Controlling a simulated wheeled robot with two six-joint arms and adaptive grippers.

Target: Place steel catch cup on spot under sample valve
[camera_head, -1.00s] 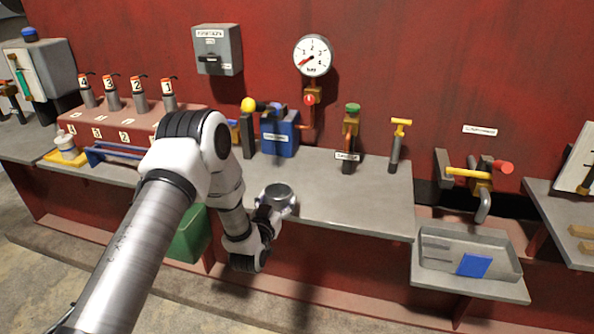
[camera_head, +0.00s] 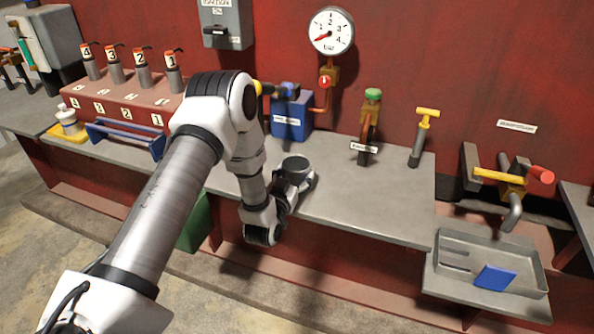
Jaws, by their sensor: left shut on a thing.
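My left gripper (camera_head: 293,183) is shut on a grey, round steel cup (camera_head: 295,167). It holds the cup upright by its side near the front edge of the grey bench, in front of the blue pump. I cannot tell whether the cup touches the bench top. A green-knobbed valve (camera_head: 369,120) with a white label (camera_head: 364,147) stands on the bench to the right of the cup. The label is too small to read, and no marked spot is clear below the valve. My right gripper is not in view.
The bench top (camera_head: 380,205) right of the cup is clear. A yellow-handled lever (camera_head: 422,135) stands farther right. A drip tray (camera_head: 455,262) with a blue piece (camera_head: 495,277) sits under a spout (camera_head: 512,215). A gauge (camera_head: 331,30) hangs behind.

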